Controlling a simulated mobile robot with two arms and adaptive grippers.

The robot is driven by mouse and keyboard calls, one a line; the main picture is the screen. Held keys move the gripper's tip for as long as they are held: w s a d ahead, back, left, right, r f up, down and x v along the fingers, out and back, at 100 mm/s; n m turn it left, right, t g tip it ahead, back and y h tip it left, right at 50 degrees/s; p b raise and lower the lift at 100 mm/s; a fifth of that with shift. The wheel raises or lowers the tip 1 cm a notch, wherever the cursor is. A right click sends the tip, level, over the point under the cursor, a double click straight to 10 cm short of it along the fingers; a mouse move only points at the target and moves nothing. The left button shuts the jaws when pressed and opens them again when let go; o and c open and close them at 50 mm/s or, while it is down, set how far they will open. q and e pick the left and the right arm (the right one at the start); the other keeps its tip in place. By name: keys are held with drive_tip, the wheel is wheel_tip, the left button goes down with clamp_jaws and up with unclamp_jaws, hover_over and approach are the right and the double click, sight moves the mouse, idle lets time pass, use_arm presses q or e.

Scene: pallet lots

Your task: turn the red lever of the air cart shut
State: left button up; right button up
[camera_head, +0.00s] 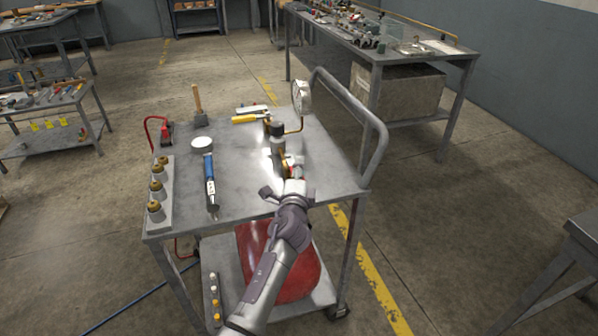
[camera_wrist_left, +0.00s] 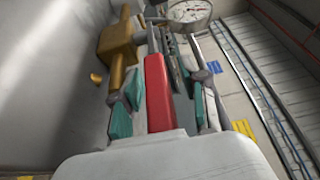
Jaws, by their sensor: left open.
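The air cart (camera_head: 240,205) is a grey metal cart with a curved push handle on the right. Its red lever (camera_wrist_left: 157,88) runs lengthwise between the teal-padded fingers of my left gripper (camera_wrist_left: 163,95) in the left wrist view. The fingers are open, with a gap visible on both sides of the lever. In the head view my left gripper (camera_head: 289,178) is over the cart's front right part, at the brass and dark valve fittings. There only a small red bit of the lever shows; the gripper covers the rest. My right gripper is not in view.
A round gauge (camera_head: 302,97) stands behind the lever. A yellow-handled tool (camera_head: 245,118), a blue cylindrical tool (camera_head: 210,180) and a rack of brass fittings (camera_head: 157,190) are on the cart top. A red tank (camera_head: 305,265) is below. A workbench (camera_head: 400,52) stands behind right.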

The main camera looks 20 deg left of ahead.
sight(290, 170)
use_arm(q)
clamp_jaws()
idle(0.4)
drive_tip(key=shift+s+a+r+h+p, duration=0.15)
drive_tip(key=shift+h+p, duration=0.15)
drive_tip(key=shift+p, duration=0.3)
drive_tip(key=m+h+p, duration=0.1)
drive_tip(key=h+p, duration=0.1)
drive_tip(key=a+m+h+p, duration=0.1)
drive_tip(key=p, duration=0.1)
drive_tip(key=shift+s+a+r+m+h, duration=0.15)
drive_tip(key=shift+s+m+h, duration=0.15)
drive_tip(key=shift+s+h, duration=0.1)
drive_tip(key=shift+a+m+h+p, duration=0.2)
drive_tip(key=shift+m+h+p, duration=0.2)
drive_tip(key=shift+h+p, duration=0.25)
drive_tip(key=shift+s+a+f+m+h+p, duration=0.1)
drive_tip(key=shift+a+f+m+h+p, duration=0.1)
drive_tip(key=shift+m+h, duration=0.25)
drive_tip(key=shift+s+a+f+m+h+p, duration=0.15)
drive_tip(key=shift+m+h, duration=0.1)
drive_tip(key=shift+h, duration=0.35)
drive_tip(key=shift+s+a+m+g+h, duration=0.1)
drive_tip(key=shift+a+m+g+h, duration=0.2)
drive_tip(key=shift+m+h, duration=0.5)
drive_tip(key=shift+a+m+g+h, duration=0.3)
drive_tip(key=shift+m+h, duration=0.2)
drive_tip(key=shift+h, duration=0.5)
